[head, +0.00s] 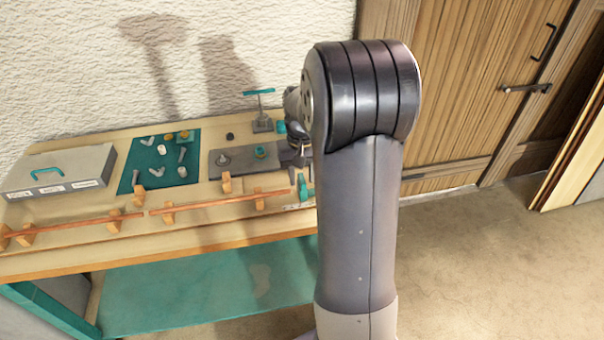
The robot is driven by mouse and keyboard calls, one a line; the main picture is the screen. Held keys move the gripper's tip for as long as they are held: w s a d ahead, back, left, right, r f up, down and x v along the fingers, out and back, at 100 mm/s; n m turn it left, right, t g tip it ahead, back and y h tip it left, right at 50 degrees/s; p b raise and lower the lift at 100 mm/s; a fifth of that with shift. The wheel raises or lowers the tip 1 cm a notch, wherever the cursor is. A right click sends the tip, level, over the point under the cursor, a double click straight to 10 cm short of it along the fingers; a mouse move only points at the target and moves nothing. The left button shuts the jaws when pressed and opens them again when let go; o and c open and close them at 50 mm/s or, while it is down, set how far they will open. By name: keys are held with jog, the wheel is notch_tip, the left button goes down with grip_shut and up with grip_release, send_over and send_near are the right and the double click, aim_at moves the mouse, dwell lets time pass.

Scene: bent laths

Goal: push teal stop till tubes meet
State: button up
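Two long reddish-brown tubes lie nearly in line along the front of the bench, held in orange-brown blocks. The left tube (75,224) and the right tube (220,202) have a small gap between their facing ends. The teal stop (303,187) stands by the right end of the right tube, partly close to my arm's outline; I cannot tell if it touches the tube. My gripper (297,157) is above and behind the stop, small and partly hidden by my arm. Its fingers are too unclear to show whether they are open or shut.
A grey case (60,170) with a teal handle stands at the bench's left. A teal mat (140,175) holds several small fittings. A dark grey plate (222,167) and a teal-handled stand (262,122) are behind the right tube. The wooden bench top (60,258) is clear along its front edge.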

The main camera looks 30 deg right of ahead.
grip_shut()
dwell(0.4)
jog(key=a, duration=0.2)
jog(key=w+a, duration=0.1)
jog(key=a, duration=0.1)
jog(key=shift+w+a, duration=0.1)
jog(key=shift+a, duration=0.05)
grip_release()
dwell(0.3)
